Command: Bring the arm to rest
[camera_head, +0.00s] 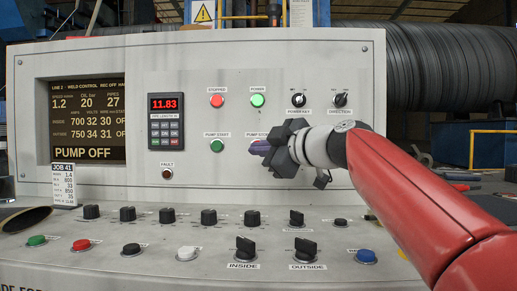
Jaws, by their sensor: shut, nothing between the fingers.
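My gripper (260,147) is at the end of my red arm, which reaches in from the lower right. It is in front of the upright face of the grey control panel (400,120), close to the button labelled as pump stop, which it largely hides. I cannot tell whether the fingertips touch the panel. The gripper is shut and holds nothing. The screen (88,119) on the left reads PUMP OFF. The red stopped lamp (217,101) and the green power lamp (257,100) show above the gripper.
The sloping desk below carries several black knobs (209,216) and coloured buttons (366,256). The inside (245,248) and outside (303,249) switches stand up from it. A job card (63,183) stands at the left. A large ribbed pipe (450,65) lies behind the panel.

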